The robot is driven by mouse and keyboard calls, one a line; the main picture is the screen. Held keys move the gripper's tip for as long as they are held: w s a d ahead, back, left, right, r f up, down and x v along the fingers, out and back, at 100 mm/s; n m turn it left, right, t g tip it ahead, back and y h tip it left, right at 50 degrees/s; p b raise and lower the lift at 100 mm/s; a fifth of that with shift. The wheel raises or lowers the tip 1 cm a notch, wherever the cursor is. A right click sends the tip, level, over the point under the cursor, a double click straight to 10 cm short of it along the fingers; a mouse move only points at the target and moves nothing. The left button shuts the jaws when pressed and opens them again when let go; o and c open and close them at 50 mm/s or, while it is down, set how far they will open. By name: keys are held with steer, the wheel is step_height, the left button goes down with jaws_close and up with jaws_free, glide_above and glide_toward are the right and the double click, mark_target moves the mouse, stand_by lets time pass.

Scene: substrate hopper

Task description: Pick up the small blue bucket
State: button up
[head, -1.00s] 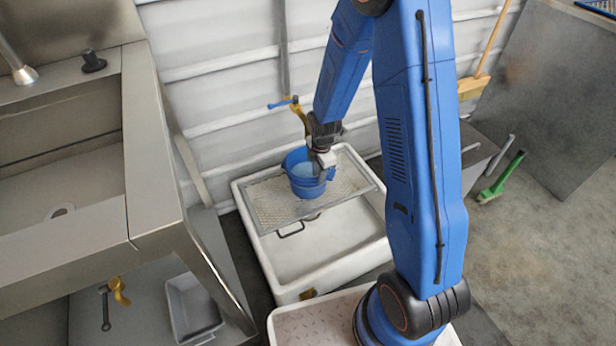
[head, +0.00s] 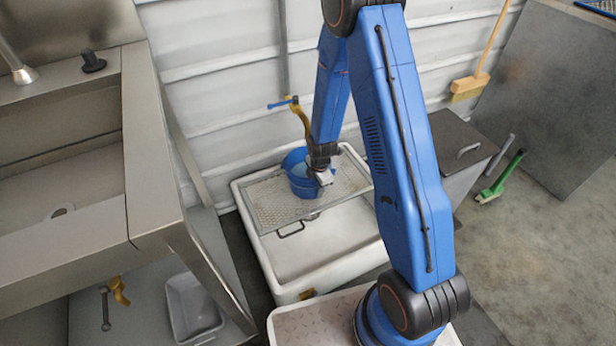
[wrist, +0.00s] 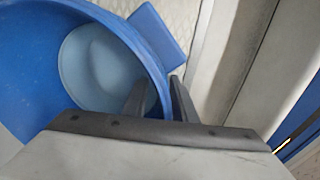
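The small blue bucket (head: 297,186) stands upright on the mesh grate over the white tub, below the tap. My gripper (head: 324,181) points down at the bucket's right side. In the wrist view the bucket (wrist: 25,75) fills the upper left, with its pale blue inner bottom and a flat blue tab on its outer side. My gripper (wrist: 160,102) has its two dark fingers apart, one inside the bucket and one outside, with the rim between them. The fingertips' contact with the wall is hard to see.
The grate (head: 265,206) lies across the white tub (head: 325,258). A yellow tap with a blue lever (head: 300,112) rises behind the bucket, close to my arm. A steel sink (head: 60,150) stands at left. A grey lidded box (head: 462,150) and green brush (head: 497,182) are at right.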

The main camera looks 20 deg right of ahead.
steer(key=shift+f, duration=0.5)
steer(key=shift+c, duration=0.6)
jaws_close()
steer(key=shift+w, duration=0.1)
stand_by(0.4)
